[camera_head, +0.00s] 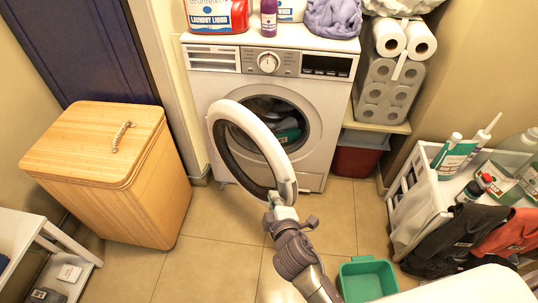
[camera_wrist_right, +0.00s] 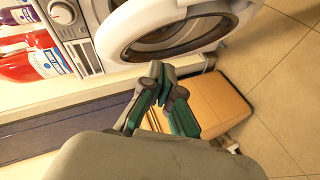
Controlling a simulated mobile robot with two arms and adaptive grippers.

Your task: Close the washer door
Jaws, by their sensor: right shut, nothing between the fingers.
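The white washer (camera_head: 328,92) stands against the back wall. Its round door (camera_head: 268,143), a white ring with dark glass, is open and swung out toward me, in front of the left part of the washer. Some laundry (camera_head: 288,136) shows in the drum. My right gripper (camera_head: 282,206) is shut and empty at the door's near lower edge; I cannot tell whether it touches. In the right wrist view, the gripper's fingertips (camera_wrist_right: 160,74) are together just below the door's white rim (camera_wrist_right: 117,32). My left gripper is not in view.
A wooden hamper (camera_head: 100,165) stands left of the washer. A green bin (camera_head: 368,280) is on the floor at the front right. A white cart (camera_head: 412,195) with bottles and clothes stands at the right. Detergent (camera_head: 215,15) is on the washer top. Tiled floor is clear before the washer.

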